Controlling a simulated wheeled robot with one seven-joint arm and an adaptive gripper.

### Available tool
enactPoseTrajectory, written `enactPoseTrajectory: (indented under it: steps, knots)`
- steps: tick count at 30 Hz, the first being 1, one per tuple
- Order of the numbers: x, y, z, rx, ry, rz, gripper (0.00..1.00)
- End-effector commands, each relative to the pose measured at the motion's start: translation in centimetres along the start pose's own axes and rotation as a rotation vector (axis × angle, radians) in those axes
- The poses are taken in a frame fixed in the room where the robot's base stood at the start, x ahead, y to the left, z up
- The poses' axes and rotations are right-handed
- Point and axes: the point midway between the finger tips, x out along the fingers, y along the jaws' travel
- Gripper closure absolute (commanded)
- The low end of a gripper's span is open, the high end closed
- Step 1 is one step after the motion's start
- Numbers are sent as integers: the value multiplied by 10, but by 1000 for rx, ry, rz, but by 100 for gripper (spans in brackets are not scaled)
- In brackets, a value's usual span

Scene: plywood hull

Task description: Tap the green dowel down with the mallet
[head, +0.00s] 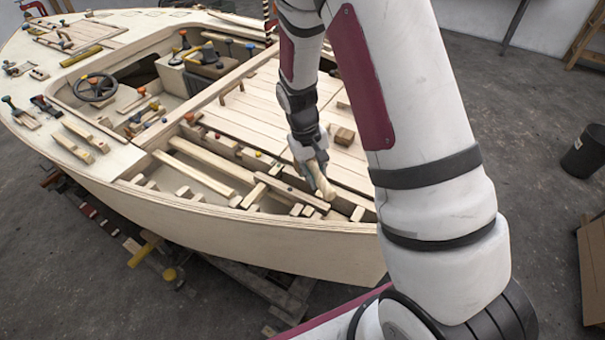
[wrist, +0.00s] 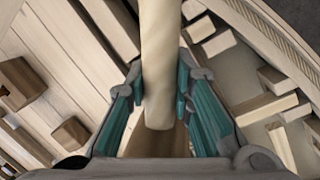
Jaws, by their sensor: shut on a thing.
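My gripper (head: 312,160) is over the near right part of the open hull. It is shut on a pale wooden round bar, which looks like the mallet's handle (head: 322,181). In the wrist view, the handle (wrist: 160,65) stands between the teal-padded fingers (wrist: 160,92) and runs out of the top of the picture. The mallet's head cannot be clearly made out in either view. I cannot pick out the green dowel in either view; small coloured pegs near the gripper include a yellow one (head: 258,154).
The plywood hull (head: 250,240) has slatted decking (head: 290,110) beside the gripper, with brown blocks (head: 342,136) on it. Several loose pale blocks and beams (head: 200,165) fill the near bay. A steering wheel (head: 95,87) and tools lie to the left. A dark bin (head: 584,152) stands on the floor.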

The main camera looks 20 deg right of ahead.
Motion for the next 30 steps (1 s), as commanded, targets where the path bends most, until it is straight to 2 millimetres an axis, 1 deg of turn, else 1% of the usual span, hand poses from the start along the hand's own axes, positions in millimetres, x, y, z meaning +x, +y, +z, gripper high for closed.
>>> enactPoseTrajectory:
  steps: [11,14,18,19,23,26,30]
  knots:
    - [2,0,0,1,1,0,100]
    - [17,-2,-2,0,-3,0,100]
    - [54,-8,-8,0,-4,0,100]
    - [48,-7,-7,1,1,0,100]
    - [40,-6,-5,1,2,0,100]
    - [31,-5,-3,1,3,0,100]
    - [12,-2,0,1,4,0,100]
